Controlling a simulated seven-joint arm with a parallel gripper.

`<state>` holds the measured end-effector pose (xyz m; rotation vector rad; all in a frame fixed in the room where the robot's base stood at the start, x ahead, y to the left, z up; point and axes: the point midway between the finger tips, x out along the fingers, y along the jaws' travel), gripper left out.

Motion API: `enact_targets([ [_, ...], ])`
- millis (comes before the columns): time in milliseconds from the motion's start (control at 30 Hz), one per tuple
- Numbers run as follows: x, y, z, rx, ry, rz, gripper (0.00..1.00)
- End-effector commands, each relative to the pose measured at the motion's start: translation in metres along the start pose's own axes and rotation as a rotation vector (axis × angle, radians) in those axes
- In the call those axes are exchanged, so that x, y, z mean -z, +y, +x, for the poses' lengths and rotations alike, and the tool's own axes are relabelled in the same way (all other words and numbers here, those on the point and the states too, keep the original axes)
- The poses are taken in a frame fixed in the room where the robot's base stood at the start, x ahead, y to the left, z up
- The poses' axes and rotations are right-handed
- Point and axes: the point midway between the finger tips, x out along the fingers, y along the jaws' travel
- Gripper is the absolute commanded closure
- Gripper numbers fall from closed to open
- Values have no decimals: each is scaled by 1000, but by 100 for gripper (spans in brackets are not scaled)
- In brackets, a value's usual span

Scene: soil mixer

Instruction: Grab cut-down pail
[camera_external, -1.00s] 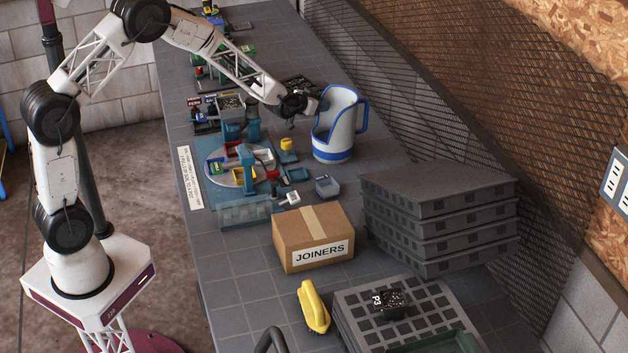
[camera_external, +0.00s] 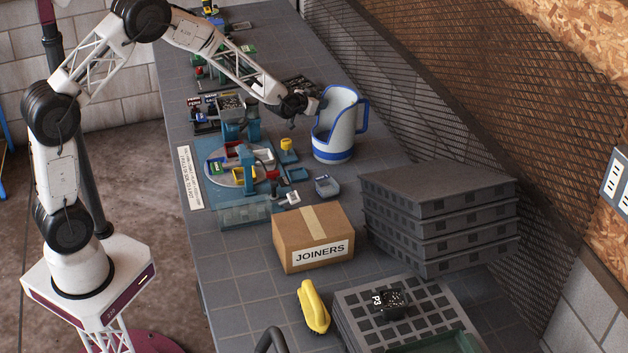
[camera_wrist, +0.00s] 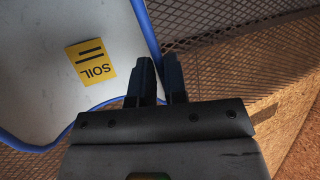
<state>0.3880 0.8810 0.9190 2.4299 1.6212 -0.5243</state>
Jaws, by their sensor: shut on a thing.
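The cut-down pail (camera_external: 335,141) is white with a blue rim, blue bands and a blue handle on its right. It stands upright on the bench near the mesh wall. My gripper (camera_external: 318,104) is at the pail's left upper side. The gripper is shut on the pail's rim; the exact contact is partly hidden.
A blue mixer station with a round turntable (camera_external: 222,172) stands left of the pail. A small grey tub (camera_external: 327,186) sits in front of it. A JOINERS box (camera_external: 313,238) and stacked dark trays (camera_external: 440,215) are nearer the camera. The mesh wall (camera_external: 430,100) bounds the right.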

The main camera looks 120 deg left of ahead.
Motion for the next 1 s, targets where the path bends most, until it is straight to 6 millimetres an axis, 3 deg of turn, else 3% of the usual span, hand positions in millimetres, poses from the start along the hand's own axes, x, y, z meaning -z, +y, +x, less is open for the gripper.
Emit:
enact_targets([
  [567,3,-1,-2,0,-2,1,100],
  [1000,48,-3,-20,0,2,0,100],
])
